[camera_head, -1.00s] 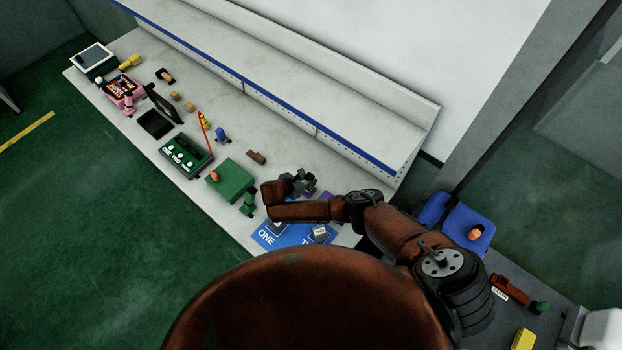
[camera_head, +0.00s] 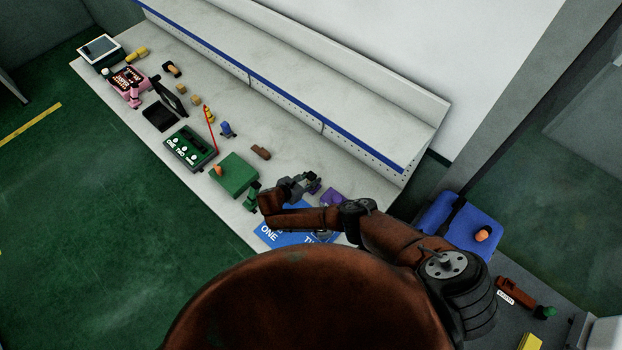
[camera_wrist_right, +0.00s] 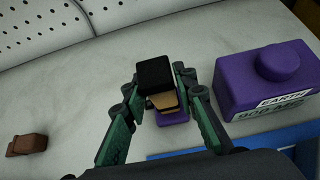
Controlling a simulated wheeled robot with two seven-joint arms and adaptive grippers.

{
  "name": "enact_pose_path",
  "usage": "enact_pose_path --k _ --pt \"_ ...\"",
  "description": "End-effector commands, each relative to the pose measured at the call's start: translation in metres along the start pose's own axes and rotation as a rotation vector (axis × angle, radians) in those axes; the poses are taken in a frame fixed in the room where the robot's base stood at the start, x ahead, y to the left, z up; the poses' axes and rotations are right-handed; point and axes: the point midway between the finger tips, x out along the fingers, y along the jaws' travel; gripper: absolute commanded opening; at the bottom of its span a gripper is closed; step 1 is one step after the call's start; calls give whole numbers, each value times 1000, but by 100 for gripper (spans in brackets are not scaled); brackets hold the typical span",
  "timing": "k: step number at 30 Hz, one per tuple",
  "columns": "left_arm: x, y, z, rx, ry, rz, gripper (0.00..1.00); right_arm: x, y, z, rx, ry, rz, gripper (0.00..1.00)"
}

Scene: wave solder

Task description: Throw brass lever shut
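A small lever stands in the right wrist view, with a black knob (camera_wrist_right: 155,75), a tan, brass-coloured shaft (camera_wrist_right: 163,102) and a purple base (camera_wrist_right: 173,118). My right gripper (camera_wrist_right: 158,84) has its two green-padded fingers apart, one on each side of the knob. Whether a finger touches the knob I cannot tell. In the head view my right gripper (camera_head: 297,186) is low over the bench's near right part and mostly hides the lever. My left gripper is not in view.
A purple box (camera_wrist_right: 265,85) with a round top and a label stands right of the lever; a blue mat (camera_head: 282,238) lies in front. A brown block (camera_wrist_right: 27,145) is at left. A green box (camera_head: 235,174) and other devices line the bench. A perforated shelf edge runs behind.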

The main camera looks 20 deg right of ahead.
Motion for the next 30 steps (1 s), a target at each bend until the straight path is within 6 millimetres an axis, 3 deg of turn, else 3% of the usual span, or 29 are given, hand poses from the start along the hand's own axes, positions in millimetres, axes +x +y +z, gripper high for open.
enact_pose_path --k 5,16,30 --pt "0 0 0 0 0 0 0 0 0 0 0 -1 0 39" --pt "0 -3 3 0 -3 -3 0 -8 1 0 0 0 1 39" --pt "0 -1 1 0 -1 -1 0 -97 1 -1 1 2 3 39"
